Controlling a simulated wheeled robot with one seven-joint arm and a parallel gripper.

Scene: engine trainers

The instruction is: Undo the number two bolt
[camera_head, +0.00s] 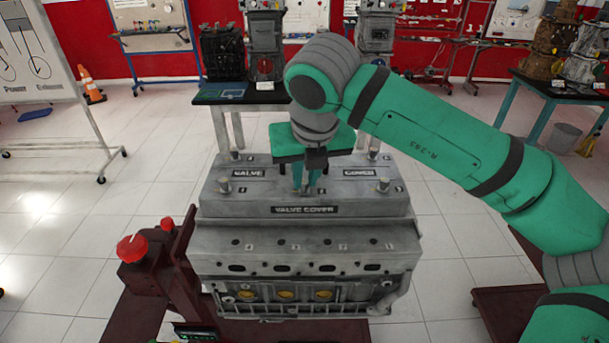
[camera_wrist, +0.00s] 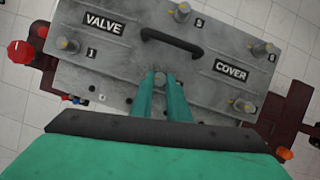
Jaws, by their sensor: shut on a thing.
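The grey valve cover (camera_head: 215,205) sits on top of the engine block (camera_head: 300,255). My gripper (camera_head: 308,190) reaches down to the front middle of the cover. In the wrist view its two green fingers (camera_wrist: 161,84) are shut on a short upright bolt (camera_wrist: 160,78) with a brownish top. The number beside this bolt is hidden, and I cannot tell whether it is still seated. Other bolts stand around the cover: one by the label 1 (camera_wrist: 68,44), one at the far middle (camera_wrist: 182,10), one at the far right (camera_wrist: 260,47) and one at the near right (camera_wrist: 243,105).
A black handle (camera_wrist: 172,42) arches over the cover behind the held bolt. A dark red stand with red knobs (camera_head: 132,248) is beside the engine on the left. Tables with engine parts (camera_head: 245,95) stand behind.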

